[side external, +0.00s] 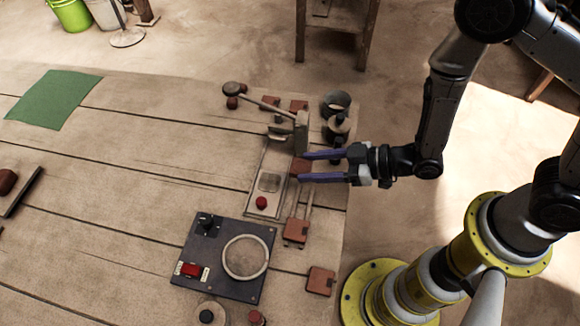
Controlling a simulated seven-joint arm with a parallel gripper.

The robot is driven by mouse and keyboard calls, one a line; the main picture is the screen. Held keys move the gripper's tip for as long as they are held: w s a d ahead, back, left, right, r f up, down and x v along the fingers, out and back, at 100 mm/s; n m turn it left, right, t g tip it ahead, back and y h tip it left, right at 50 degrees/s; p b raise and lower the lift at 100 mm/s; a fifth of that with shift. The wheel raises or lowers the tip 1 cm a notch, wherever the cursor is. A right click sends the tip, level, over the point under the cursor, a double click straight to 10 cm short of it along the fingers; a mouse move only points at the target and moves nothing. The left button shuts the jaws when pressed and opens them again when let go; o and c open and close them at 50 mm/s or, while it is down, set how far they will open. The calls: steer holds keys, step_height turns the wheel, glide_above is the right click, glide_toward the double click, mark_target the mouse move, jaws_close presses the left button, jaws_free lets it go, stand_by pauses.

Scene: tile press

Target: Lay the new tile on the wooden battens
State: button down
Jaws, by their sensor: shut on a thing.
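My gripper (305,167), with two purple fingers, reaches in from the right beside the press. It is shut on a small reddish-brown piece (299,166) that looks like the tile; the fingers hide part of it. The press (302,132) has a long lever and a pale bed running toward the front. Two thin pale strips (306,203), which look like the wooden battens, lie just in front of the fingers. A terracotta block (295,232) is at their near end. I cannot tell how high the held piece is.
A dark control panel (215,283) with a round ring (245,257) stands in front. Another terracotta block (320,281) is near the table's right edge. A dark cup (336,103) and small items stand behind my gripper. A green mat (54,98) lies far left; the middle-left table is mostly clear.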

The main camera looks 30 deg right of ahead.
steer(key=s+a+v, duration=0.1)
steer(key=v, duration=0.5)
glide_above(314, 203)
step_height(314, 203, down, 9)
steer(key=shift+f, duration=2.25)
steer(key=shift+f, duration=0.15)
steer(key=shift+c, duration=1.3)
jaws_free()
